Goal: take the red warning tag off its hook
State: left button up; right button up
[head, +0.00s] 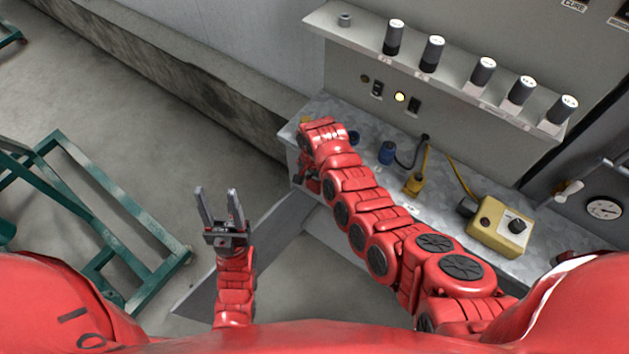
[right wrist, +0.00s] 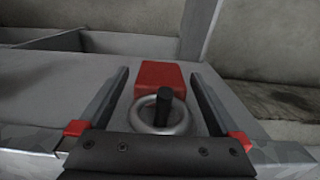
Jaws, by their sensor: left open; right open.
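The red warning tag (right wrist: 160,75) shows in the right wrist view as a red block. A metal ring (right wrist: 147,128) lies in front of it, around a short black peg (right wrist: 164,105). My right gripper (right wrist: 159,73) is open, with one finger on each side of the tag and ring; I see no finger touching them. In the head view my right arm reaches to the left end of the bench, and the tag cannot be made out there. My left gripper (head: 219,192) is open and empty, off the bench to the left.
The grey metal bench (head: 440,220) carries a yellow control box (head: 497,228), a yellow connector (head: 414,184) and a blue part (head: 387,153). A shelf (head: 455,70) with several dark cylinders overhangs it. A green frame (head: 100,190) stands on the floor at left.

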jog(key=shift+c, duration=0.3)
jog(key=c, duration=1.4)
jog(key=shift+r, duration=0.15)
